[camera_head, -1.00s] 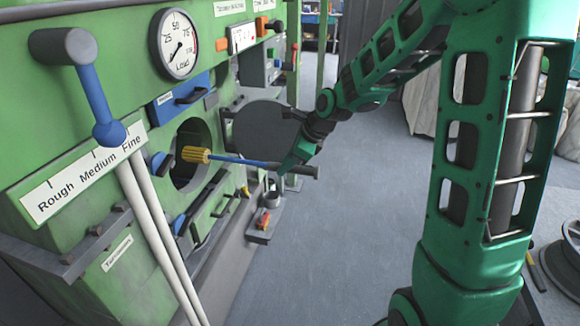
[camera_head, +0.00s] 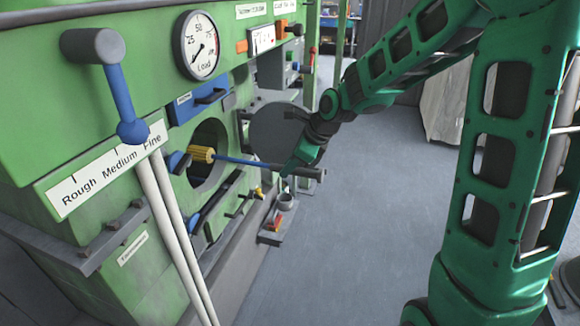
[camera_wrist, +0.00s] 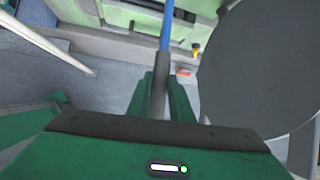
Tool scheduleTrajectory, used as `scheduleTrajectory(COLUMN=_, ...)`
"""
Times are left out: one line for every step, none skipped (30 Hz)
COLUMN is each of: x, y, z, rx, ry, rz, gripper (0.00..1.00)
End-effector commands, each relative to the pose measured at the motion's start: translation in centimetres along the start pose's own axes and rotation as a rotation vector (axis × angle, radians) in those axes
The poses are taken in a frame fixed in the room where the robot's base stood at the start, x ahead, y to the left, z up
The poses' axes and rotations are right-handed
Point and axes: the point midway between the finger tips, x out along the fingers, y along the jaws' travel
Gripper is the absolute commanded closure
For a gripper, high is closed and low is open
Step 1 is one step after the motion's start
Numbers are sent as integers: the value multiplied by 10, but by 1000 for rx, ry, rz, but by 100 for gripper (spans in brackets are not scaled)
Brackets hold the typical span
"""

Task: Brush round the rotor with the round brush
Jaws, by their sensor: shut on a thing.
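The round brush has a yellow bristle head (camera_head: 203,154), a blue rod (camera_head: 245,162) and a dark grey handle. Its head is at the round opening (camera_head: 210,140) in the green machine; whether it is inside or just in front, I cannot tell. My gripper (camera_head: 297,170) is shut on the grey handle, to the right of the opening. In the wrist view the handle (camera_wrist: 159,88) lies between my fingers and the blue rod (camera_wrist: 166,30) runs up out of frame. The rotor cannot be made out inside the dark opening.
A round grey door (camera_head: 278,133) stands open close to my gripper. A lever with a blue knob (camera_head: 133,131) and a load gauge (camera_head: 199,46) are on the machine. A small shelf (camera_head: 272,236) holds a cup (camera_head: 286,202). The floor (camera_head: 375,220) to the right is clear.

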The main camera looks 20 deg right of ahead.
Motion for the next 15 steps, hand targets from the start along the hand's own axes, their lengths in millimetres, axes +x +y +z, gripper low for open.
scheduleTrajectory(x=-3, y=4, z=2, rx=-1, ry=-1, rz=-1, gripper=100)
scheduleTrajectory(x=-4, y=5, z=3, rx=-1, ry=-1, rz=-1, gripper=100)
scheduleTrajectory(x=-6, y=8, z=4, rx=-1, ry=-1, rz=-1, gripper=100)
scheduleTrajectory(x=-8, y=10, z=5, rx=-2, ry=-1, rz=-1, gripper=100)
scheduleTrajectory(x=-9, y=12, z=6, rx=-2, ry=-1, rz=-1, gripper=100)
scheduleTrajectory(x=-11, y=15, z=7, rx=-2, ry=-1, rz=-1, gripper=100)
scheduleTrajectory(x=-12, y=17, z=8, rx=-2, ry=-2, rz=-1, gripper=100)
scheduleTrajectory(x=-14, y=18, z=9, rx=-2, ry=-2, rz=-2, gripper=100)
scheduleTrajectory(x=-16, y=21, z=10, rx=-2, ry=-2, rz=-2, gripper=100)
scheduleTrajectory(x=-17, y=23, z=11, rx=-2, ry=-2, rz=-1, gripper=100)
scheduleTrajectory(x=-18, y=25, z=12, rx=-2, ry=-2, rz=-1, gripper=100)
scheduleTrajectory(x=-20, y=28, z=13, rx=-2, ry=-2, rz=-1, gripper=100)
scheduleTrajectory(x=-22, y=30, z=13, rx=-2, ry=-2, rz=-1, gripper=100)
scheduleTrajectory(x=-24, y=32, z=14, rx=-2, ry=-2, rz=-1, gripper=100)
scheduleTrajectory(x=-25, y=34, z=15, rx=-2, ry=-1, rz=-1, gripper=100)
